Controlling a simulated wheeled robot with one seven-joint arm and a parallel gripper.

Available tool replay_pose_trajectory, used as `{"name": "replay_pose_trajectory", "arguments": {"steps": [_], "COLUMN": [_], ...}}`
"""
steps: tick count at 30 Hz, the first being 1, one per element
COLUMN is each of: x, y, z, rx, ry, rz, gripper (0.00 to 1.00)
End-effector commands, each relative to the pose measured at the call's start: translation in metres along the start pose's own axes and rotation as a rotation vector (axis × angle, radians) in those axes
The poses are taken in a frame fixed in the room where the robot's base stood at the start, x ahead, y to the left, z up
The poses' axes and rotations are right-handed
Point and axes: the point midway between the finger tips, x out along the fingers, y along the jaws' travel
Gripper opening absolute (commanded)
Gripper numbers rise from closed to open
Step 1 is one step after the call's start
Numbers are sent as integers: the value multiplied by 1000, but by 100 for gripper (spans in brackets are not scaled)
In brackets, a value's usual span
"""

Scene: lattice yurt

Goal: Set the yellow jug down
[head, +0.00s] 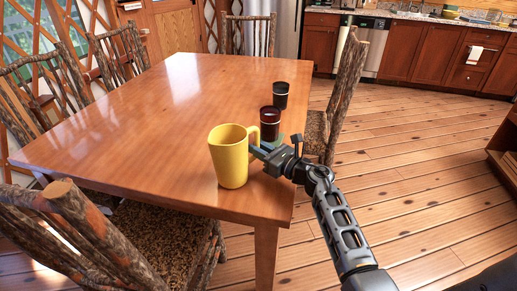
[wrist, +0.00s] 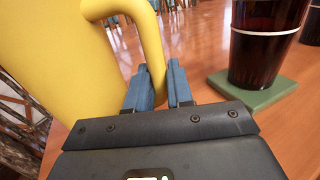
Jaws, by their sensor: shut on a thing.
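The yellow jug (head: 230,158) is upright over the near right corner of the wooden table (head: 150,120). I cannot tell whether its base touches the tabletop. My gripper (head: 262,152) reaches in from the right and is shut on the jug's handle. In the wrist view the jug (wrist: 60,60) fills the upper left, and its handle runs down between the blue fingertips of my gripper (wrist: 158,88). The jug's underside is hidden in both views.
A dark glass (head: 270,124) stands on a green coaster (wrist: 255,103) just behind my gripper. A second dark glass (head: 281,95) stands farther back. The table's left and middle are clear. Log chairs surround the table, one close on the right (head: 345,90).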

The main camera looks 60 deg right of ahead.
Motion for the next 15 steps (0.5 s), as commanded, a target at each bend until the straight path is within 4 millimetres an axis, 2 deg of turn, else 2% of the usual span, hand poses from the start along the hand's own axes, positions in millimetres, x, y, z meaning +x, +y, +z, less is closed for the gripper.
{"name": "replay_pose_trajectory", "arguments": {"steps": [11,12,15], "x": [0,0,0], "y": [0,0,0], "z": [-7,-6,-6], "rx": [0,0,0], "ry": [-1,-1,-1], "rz": [0,0,0], "gripper": [0,23,33]}}
